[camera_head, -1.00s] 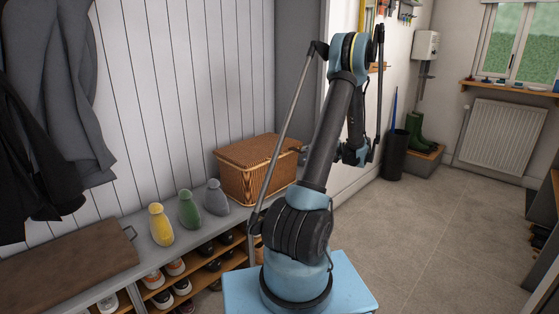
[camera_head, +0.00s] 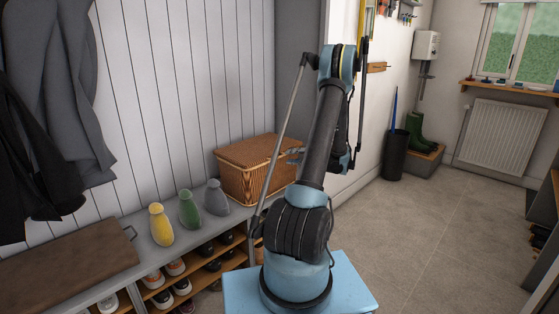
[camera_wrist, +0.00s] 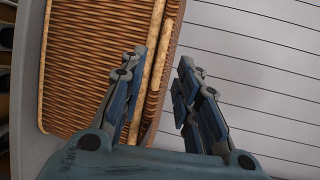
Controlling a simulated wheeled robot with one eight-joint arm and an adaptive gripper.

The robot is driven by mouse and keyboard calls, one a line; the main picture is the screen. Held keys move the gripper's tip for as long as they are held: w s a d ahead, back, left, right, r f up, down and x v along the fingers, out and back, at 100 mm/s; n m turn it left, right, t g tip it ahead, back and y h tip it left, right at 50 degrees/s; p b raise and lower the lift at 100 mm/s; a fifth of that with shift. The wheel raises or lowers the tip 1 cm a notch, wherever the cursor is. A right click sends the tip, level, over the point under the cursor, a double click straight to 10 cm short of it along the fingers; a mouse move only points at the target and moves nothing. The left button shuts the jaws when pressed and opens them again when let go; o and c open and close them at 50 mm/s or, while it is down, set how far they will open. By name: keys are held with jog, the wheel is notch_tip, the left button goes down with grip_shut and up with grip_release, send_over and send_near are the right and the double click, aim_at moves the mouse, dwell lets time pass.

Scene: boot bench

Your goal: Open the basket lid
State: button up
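The brown wicker basket (camera_head: 240,180) stands on the bench against the wall, and its lid (camera_head: 252,151) looks closed. In the wrist view the basket's woven side (camera_wrist: 95,50) fills the left half, with the lid's pale-edged rim (camera_wrist: 170,40) running along its right. My gripper (camera_head: 295,155) is at the basket's right end in the head view, partly hidden by my arm. In the wrist view my gripper (camera_wrist: 162,62) is open, one finger over the woven side and the other over the wall beyond the rim. I cannot tell whether it touches the basket.
A brown cushion (camera_head: 65,262) lies farther left. Shoes fill the shelves below. The floor (camera_head: 440,230) at right is clear.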

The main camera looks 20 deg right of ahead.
aim_at(280, 157)
jog(key=x, duration=0.7)
jog(key=shift+s, duration=0.1)
grip_shut()
